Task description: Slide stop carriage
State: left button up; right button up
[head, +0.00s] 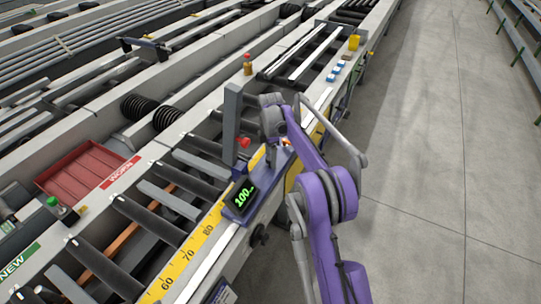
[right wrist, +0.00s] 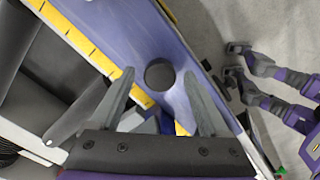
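The stop carriage (head: 238,198) is a blue-purple block on the front rail, with a display reading 100, a red knob (head: 244,142) and an upright grey stop plate (head: 231,125). A yellow scale (head: 190,258) runs along the rail beside it. In the right wrist view, my right gripper (right wrist: 158,74) is open, its fingers apart on either side of a dark round feature (right wrist: 159,74) on a blue-purple surface (right wrist: 128,28). I cannot tell whether they touch it. In the head view my right arm reaches to the carriage and the fingertips are hard to make out. My left gripper is not visible.
Grey rollers (head: 150,214) fill the table on the left. A red tray (head: 85,172), a green button (head: 52,201) and a small amber bottle (head: 248,64) are farther left and back. Blue and white blocks (head: 335,73) sit farther along the rail. The concrete floor at right is clear.

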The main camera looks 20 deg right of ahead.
notch_tip(320, 180, up, 11)
jog(key=shift+p, duration=0.4)
jog(key=shift+f, duration=0.1)
dwell(0.4)
